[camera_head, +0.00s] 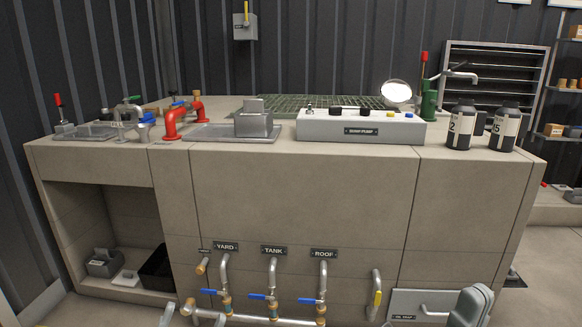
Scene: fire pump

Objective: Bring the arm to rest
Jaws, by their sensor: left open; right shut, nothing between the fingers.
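A grey rounded part at the bottom right edge looks like a piece of my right arm (471,306). It is cut off by the frame and stands in front of the oil trap panel (407,297). No fingertips of either gripper show, and nothing is seen held.
An open bay (105,225) is at left.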

